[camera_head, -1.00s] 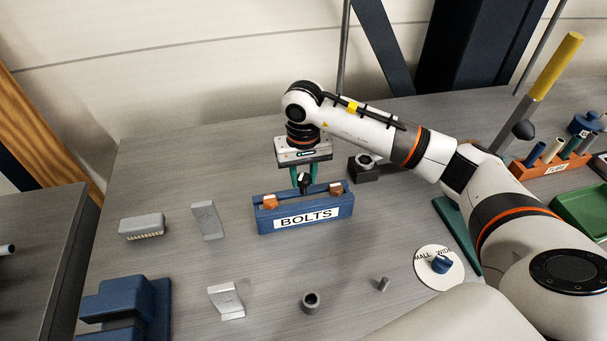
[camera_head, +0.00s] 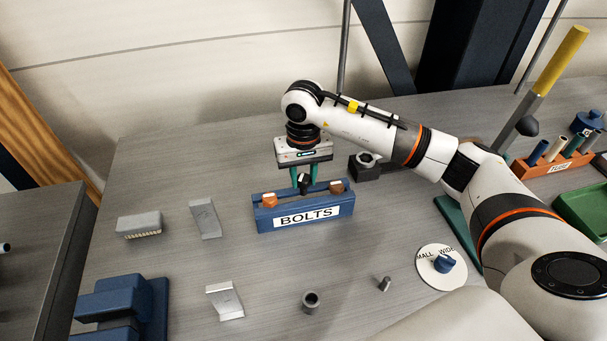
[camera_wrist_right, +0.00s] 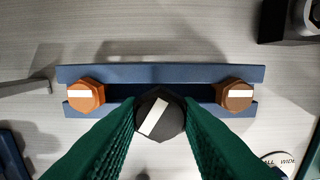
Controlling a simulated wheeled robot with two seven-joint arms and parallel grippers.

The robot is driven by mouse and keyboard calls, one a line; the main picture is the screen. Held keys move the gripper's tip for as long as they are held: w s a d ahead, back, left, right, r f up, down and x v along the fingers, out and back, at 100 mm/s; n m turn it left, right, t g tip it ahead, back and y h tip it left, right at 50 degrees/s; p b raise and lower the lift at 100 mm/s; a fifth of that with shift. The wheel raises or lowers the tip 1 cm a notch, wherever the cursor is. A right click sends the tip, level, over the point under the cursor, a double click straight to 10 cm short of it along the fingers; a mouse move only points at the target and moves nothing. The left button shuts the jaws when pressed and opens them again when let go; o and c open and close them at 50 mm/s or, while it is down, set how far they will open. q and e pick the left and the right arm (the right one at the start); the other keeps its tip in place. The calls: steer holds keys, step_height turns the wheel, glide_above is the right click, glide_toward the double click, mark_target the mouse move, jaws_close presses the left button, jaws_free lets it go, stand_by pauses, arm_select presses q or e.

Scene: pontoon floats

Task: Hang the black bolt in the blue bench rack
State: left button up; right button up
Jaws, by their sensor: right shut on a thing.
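The blue bench rack (camera_head: 346,207), with a white BOLTS label, stands mid-table. An orange bolt (camera_head: 269,200) sits at its left end and a browner orange bolt (camera_head: 336,187) at its right end. My right gripper (camera_head: 304,178) points down over the rack's middle, its green fingers shut on the black bolt (camera_head: 304,184). In the right wrist view the black bolt's head (camera_wrist_right: 160,116), with a white stripe, is between the fingertips (camera_wrist_right: 160,122), over the slot between the two orange bolts. Its shank is hidden, so I cannot tell whether it rests in the slot. My left gripper is out of view.
A dark block with a ring (camera_head: 365,166) stands right behind the rack. A brush (camera_head: 139,225), grey metal pieces (camera_head: 205,219), a small ring (camera_head: 310,301) and a round dial (camera_head: 428,265) lie around. An orange tube rack (camera_head: 550,166) and green tray (camera_head: 585,210) are at right.

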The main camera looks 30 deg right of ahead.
mark_target(304, 195)
steer(key=shift+f+b, duration=2)
steer(key=shift+f, duration=0.15)
steer(key=o, duration=1.2)
steer(key=shift+r, duration=0.1)
